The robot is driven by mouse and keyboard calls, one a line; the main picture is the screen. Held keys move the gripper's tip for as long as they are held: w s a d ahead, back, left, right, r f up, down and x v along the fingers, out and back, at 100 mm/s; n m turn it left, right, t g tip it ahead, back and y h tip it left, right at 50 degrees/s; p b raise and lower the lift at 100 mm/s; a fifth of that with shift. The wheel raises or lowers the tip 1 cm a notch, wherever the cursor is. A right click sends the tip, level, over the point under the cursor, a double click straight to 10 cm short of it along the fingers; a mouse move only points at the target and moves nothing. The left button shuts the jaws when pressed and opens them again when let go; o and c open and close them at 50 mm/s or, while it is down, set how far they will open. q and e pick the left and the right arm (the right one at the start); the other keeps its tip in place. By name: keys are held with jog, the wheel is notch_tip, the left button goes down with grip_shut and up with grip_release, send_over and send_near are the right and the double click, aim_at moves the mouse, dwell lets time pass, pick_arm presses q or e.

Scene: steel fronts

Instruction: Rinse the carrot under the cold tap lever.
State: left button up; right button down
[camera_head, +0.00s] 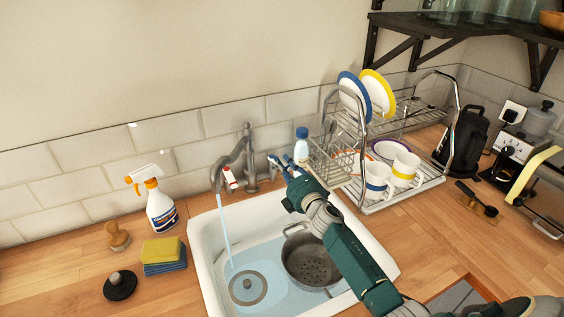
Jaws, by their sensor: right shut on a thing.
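The tap (232,165) stands behind the white sink (200,262), and a stream of water runs from its spout into the sink's left part. A lever with red on it (230,179) is by the tap's left side. My right gripper (279,165) reaches in from the lower right to the tap's right side. It is shut on what looks like the blue-marked cold tap lever (272,159), mostly hidden by the fingers. I see no carrot in this view. My left gripper is not in view.
A grey perforated pot (298,263) stands in the sink, partly behind my right arm. A spray bottle (160,207), sponges (164,252) and a brush (117,237) are left of the sink. A dish rack (400,193) with cups and plates stands right of the tap.

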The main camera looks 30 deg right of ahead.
jog(key=shift+d, duration=0.1)
jog(key=c, duration=1.6)
grip_release()
jog(key=shift+c, duration=0.2)
jog(key=shift+s, duration=0.15)
jog(key=s, duration=1.1)
jog(key=shift+s+a, duration=0.35)
jog(key=shift+a, duration=0.1)
